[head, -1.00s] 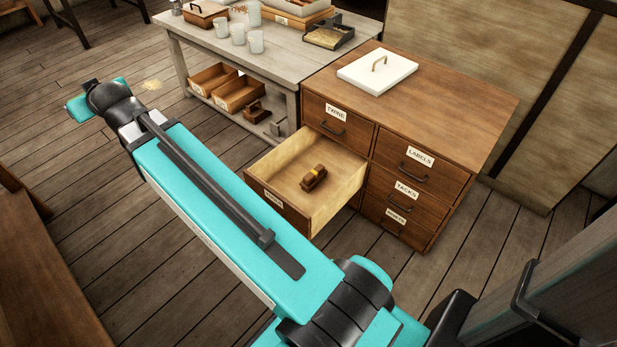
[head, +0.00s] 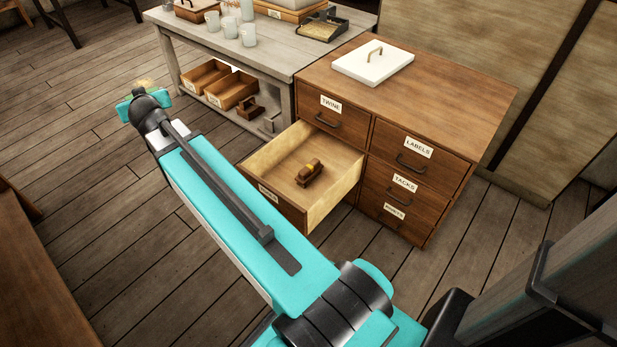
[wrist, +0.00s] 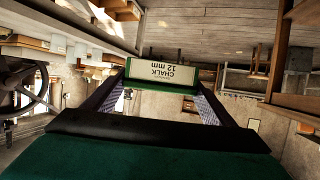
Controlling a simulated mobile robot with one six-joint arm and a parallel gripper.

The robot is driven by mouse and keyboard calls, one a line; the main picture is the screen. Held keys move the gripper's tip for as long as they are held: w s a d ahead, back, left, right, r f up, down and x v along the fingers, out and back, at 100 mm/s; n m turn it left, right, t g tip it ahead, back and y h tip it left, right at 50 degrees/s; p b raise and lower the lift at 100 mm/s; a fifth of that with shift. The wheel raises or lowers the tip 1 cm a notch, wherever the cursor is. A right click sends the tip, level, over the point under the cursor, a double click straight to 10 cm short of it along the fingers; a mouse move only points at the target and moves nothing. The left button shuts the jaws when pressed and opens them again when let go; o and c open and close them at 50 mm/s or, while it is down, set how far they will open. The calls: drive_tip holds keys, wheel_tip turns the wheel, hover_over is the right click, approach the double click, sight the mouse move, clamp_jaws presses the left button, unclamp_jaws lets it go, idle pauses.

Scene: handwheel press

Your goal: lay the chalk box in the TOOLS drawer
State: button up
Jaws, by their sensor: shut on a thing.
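The chalk box (wrist: 165,74), with a pale face lettered CHALK 12 mm upside down and a green edge, sits between the fingertips of my gripper (wrist: 158,90) in the wrist view. My gripper is shut on it.
The brown cabinet (head: 450,95) has shut drawers marked TWINE, LABELS and TACKS, and a white lid-like slab (head: 373,63) on top. A grey table (head: 275,62) with cups and trays stands behind. A brown wooden edge (head: 35,270) is at left.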

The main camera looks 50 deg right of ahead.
drive_tip(key=s+d+f+m+g+h+b, duration=0.2)
drive_tip(key=d+f+m+g+h+b, duration=0.15)
drive_tip(key=d+f, duration=0.95)
drive_tip(key=s+d+f+m+g+h+b, duration=0.1)
drive_tip(key=s+d+f+m+g+b, duration=0.2)
drive_tip(key=s+d+f, duration=0.3)
drive_tip(key=s+d+f+m+g+h+b, duration=0.2)
drive_tip(key=d+f, duration=0.8)
drive_tip(key=d, duration=0.7)
drive_tip(key=s+d+f+m+g+h+b, duration=0.2)
drive_tip(key=s+d+f+m+g+b, duration=0.2)
drive_tip(key=s+d+f+b, duration=0.3)
drive_tip(key=s+d+f+m, duration=0.1)
drive_tip(key=s+d, duration=0.2)
drive_tip(key=d, duration=0.2)
drive_tip(key=shift+s+d+f+m+h, duration=0.1)
drive_tip(key=shift+m+h, duration=0.15)
drive_tip(key=s+d+f+b, duration=0.3)
drive_tip(key=s+d+f, duration=0.1)
drive_tip(key=s, duration=0.4)
drive_tip(key=shift+s+d+f, duration=0.3)
drive_tip(key=shift+d+f, duration=0.05)
drive_tip(key=shift+f, duration=0.2)
drive_tip(key=shift+s, duration=0.1)
drive_tip(key=shift+s+d+f+b, duration=0.5)
drive_tip(key=shift+s+f, duration=0.25)
drive_tip(key=shift+s, duration=0.1)
drive_tip(key=shift+s+d+f+b, duration=0.45)
drive_tip(key=shift+s+f, duration=0.25)
drive_tip(key=shift+s, duration=0.1)
